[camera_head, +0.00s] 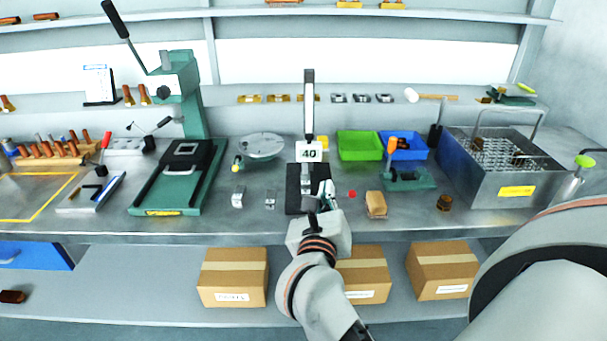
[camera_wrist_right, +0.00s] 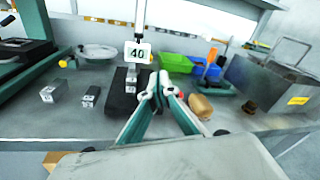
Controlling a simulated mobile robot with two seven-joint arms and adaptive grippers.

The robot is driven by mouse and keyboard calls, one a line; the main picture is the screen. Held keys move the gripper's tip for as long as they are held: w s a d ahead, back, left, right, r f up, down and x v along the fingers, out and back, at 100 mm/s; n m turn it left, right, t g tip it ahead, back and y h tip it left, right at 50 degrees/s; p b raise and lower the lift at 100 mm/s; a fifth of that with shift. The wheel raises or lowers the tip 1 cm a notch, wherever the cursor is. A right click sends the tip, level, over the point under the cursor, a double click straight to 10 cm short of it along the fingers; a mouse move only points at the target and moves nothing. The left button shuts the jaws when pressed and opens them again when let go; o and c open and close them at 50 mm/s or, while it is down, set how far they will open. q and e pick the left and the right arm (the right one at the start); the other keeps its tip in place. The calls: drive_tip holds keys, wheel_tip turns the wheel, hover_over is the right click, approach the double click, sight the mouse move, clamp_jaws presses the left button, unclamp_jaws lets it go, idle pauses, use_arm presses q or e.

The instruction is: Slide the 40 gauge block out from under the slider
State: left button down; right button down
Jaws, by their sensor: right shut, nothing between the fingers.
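In the right wrist view the plate (camera_wrist_right: 137,52) hangs over the black base (camera_wrist_right: 122,102). A small silver block (camera_wrist_right: 131,74) stands on the base beneath the plate; whether it touches the slider I cannot tell. My right gripper (camera_head: 325,190) is shut and empty, at the front right of the base. Its fingertips (camera_wrist_right: 158,88) lie in front and right of the block in the wrist view. My left gripper is out of view.
Two loose silver blocks (camera_head: 238,197) (camera_head: 270,199) lie left of the base. A red piece (camera_head: 351,194) and a tan block (camera_head: 376,204) lie to the right. Green (camera_head: 359,157) and blue (camera_head: 402,153) bins stand behind. A green press (camera_head: 168,190) stands left, a metal tank (camera_head: 495,190) right.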

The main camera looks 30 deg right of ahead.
drive_tip(key=w+a+f+m+g+y, duration=0.1)
drive_tip(key=w+a+f+m+y, duration=0.1)
drive_tip(key=a+m+y, duration=0.15)
approach(304, 175)
drive_tip(key=shift+n+y, duration=0.35)
drive_tip(key=shift+n, duration=0.1)
drive_tip(key=w+d, duration=0.1)
drive_tip(key=w, duration=0.1)
drive_tip(key=w+d+p, duration=0.1)
drive_tip(key=w+d, duration=0.1)
drive_tip(key=shift+w+d, duration=0.1)
drive_tip(key=shift+w, duration=0.15)
drive_tip(key=shift+w+d+f, duration=0.15)
drive_tip(key=shift+w+f, duration=0.15)
drive_tip(key=shift+f, duration=0.35)
drive_tip(key=shift+f+b, duration=0.3)
drive_tip(key=shift+b, duration=0.05)
drive_tip(key=shift+s, duration=0.1)
